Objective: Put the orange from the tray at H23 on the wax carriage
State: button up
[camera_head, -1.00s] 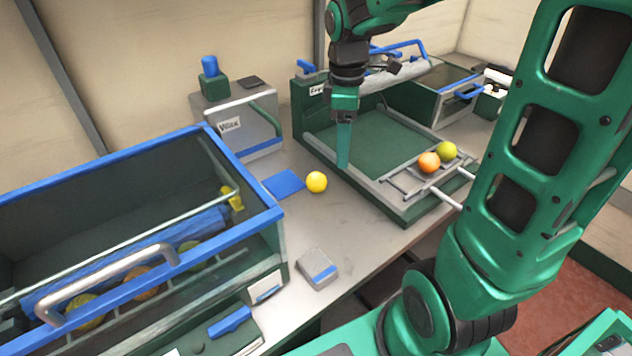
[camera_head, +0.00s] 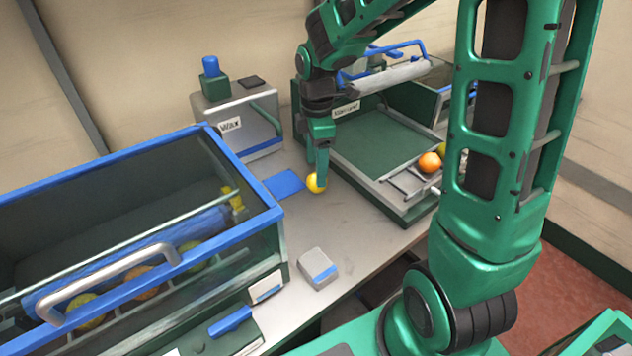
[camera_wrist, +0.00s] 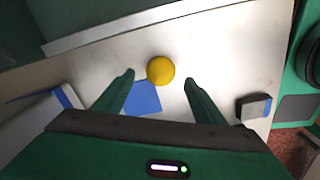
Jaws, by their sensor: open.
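A yellow fruit (camera_head: 314,186) sits on the grey bench beside a flat blue square (camera_head: 284,184). My gripper (camera_head: 322,178) points down over it, with a finger partly in front of it in the head view. In the wrist view the fruit (camera_wrist: 160,70) lies between the two spread fingertips, apart from both, with the blue square (camera_wrist: 143,98) below it. My gripper (camera_wrist: 160,78) is open and empty. A grey box labelled Wax (camera_head: 240,118) stands behind the blue square. An orange fruit (camera_head: 429,162) rests on a metal rack (camera_head: 405,181) at right, with a yellow-green fruit (camera_head: 443,149) partly hidden by my arm.
A blue-rimmed glass-sided case (camera_head: 245,232) at left holds several fruits. A small grey block with a blue stripe (camera_head: 318,269) lies near the bench front. A green-floored machine (camera_head: 375,135) stands right of my gripper. Bare bench lies between block and fruit.

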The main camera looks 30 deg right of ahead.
jog(key=shift+d+f, duration=0.1)
jog(key=shift+f, duration=1.8)
jog(key=c, duration=1.3)
jog(key=shift+o, duration=0.2)
jog(key=shift+r, duration=0.1)
